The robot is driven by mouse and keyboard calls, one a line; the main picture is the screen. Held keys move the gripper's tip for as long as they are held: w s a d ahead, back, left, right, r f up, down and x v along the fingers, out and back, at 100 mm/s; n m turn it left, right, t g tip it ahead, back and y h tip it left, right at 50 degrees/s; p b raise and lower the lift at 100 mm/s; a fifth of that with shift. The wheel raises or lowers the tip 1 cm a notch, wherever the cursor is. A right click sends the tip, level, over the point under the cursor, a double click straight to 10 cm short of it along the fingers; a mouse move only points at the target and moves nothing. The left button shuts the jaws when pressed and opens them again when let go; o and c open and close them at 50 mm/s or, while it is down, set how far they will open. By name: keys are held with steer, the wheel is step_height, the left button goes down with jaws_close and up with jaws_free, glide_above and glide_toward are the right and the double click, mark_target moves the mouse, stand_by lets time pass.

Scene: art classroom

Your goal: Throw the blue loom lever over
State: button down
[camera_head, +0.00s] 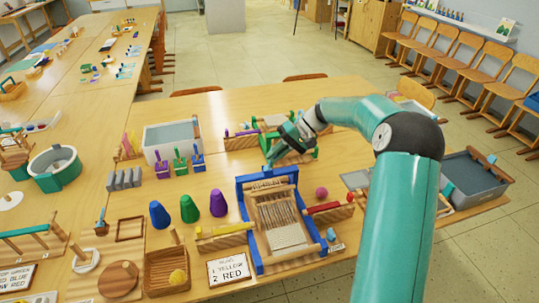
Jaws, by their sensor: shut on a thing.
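The loom (246,214) has a blue frame strung with pale threads and stands on the near table, in the middle of the view. A yellow lever (224,231) sticks out at its left and a red lever (323,208) at its right. My gripper (277,151) is just beyond the loom's far blue crossbar, reaching down and left.
A card (229,269) reading 1 YELLOW, 2 RED lies before the loom. Blue, green and purple cones (189,208) stand at its left. A grey bin (170,137) is behind left, and a dark grey tray (472,182) is at right. A pink ball (321,193) sits beside the loom.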

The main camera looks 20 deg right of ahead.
steer(key=shift+d+f+y, duration=0.2)
steer(key=shift+d+y, duration=0.25)
steer(key=shift+y, duration=0.25)
steer(key=shift+d+f+y, duration=0.15)
steer(key=shift+d+y, duration=0.3)
steer(key=shift+y, duration=0.25)
steer(key=c, duration=1.6)
jaws_free()
steer(key=shift+d, duration=0.1)
steer(key=shift+o, duration=0.2)
steer(key=v, duration=1.3)
steer(key=shift+d, duration=0.35)
steer(key=shift+r, duration=0.1)
